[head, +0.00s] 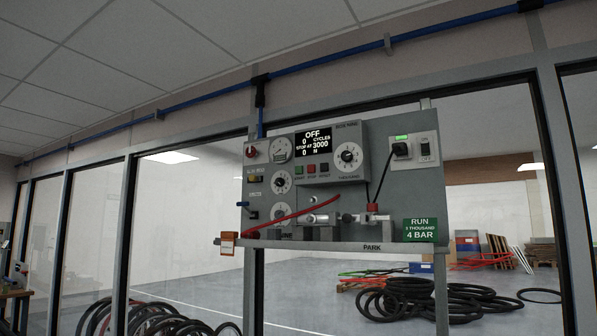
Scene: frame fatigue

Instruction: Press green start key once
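The green start key (299,170) is a small square button on the grey control box (332,157), below its black display (313,143). A red key (311,169) sits directly to its right, and another small key (324,168) is to the right of that. The display reads OFF, with 0 cycles, stop at 3000 and 0 N. Whether the green key is pressed in is too small to tell. Nothing covers it. My gripper is not in view.
A round dial (348,156) is right of the keys. Gauges (280,150) and a red knob (250,152) are to the left. Below, a shelf (300,244) carries a red frame tube (290,217), metal fittings and a green RUN sign (420,230). A black cable hangs at right.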

